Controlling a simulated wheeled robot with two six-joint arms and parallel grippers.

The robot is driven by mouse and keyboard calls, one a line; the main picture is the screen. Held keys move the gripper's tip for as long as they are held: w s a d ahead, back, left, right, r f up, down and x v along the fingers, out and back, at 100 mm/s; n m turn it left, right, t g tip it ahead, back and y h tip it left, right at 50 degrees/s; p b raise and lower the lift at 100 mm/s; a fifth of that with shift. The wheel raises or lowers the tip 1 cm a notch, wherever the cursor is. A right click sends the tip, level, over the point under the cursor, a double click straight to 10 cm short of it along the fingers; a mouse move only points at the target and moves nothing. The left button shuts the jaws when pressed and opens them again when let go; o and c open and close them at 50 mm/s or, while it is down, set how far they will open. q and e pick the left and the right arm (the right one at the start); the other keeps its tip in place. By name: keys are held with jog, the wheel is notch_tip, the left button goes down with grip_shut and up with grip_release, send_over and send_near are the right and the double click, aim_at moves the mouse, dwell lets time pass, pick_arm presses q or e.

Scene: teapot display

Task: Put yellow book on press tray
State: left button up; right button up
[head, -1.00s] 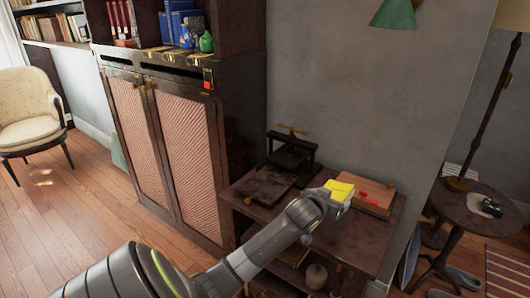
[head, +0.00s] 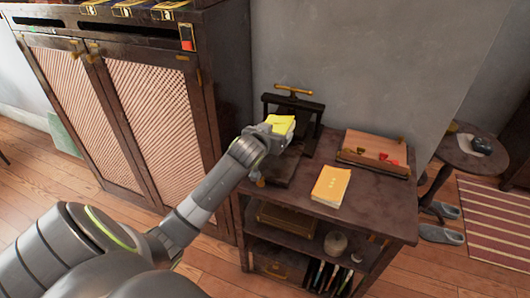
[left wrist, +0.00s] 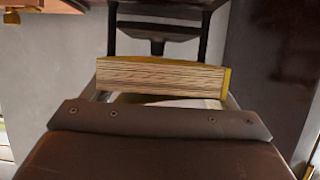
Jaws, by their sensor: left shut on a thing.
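My left gripper (head: 268,132) is shut on a yellow book (head: 282,124) and holds it up near the black press (head: 303,108). In the left wrist view the book (left wrist: 160,80) shows its page edges, level in front of the press frame (left wrist: 160,28). The dark flat press tray (head: 284,172) lies in front of the press on the table, partly hidden by my arm and gripper. The book appears above the tray's back part; the gap between them cannot be judged. My right gripper is not in view.
Another yellow-orange book (head: 331,186) lies on the table (head: 375,208), right of the tray. A wooden board (head: 374,149) with red items stands behind it. A tall cabinet (head: 120,110) stands close on the left. A round side table (head: 470,153) is at the right.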

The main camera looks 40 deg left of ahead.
pick_arm(q)
send_over(273, 161)
notch_tip(273, 161, down, 5)
jog(key=shift+f, duration=0.1)
notch_tip(273, 161, down, 4)
jog(key=shift+s+r+b, duration=0.1)
jog(key=shift+r+b, duration=0.05)
jog(key=shift+b, duration=0.2)
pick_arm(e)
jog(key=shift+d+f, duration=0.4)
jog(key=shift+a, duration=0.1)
pick_arm(q)
jog(key=o, duration=1)
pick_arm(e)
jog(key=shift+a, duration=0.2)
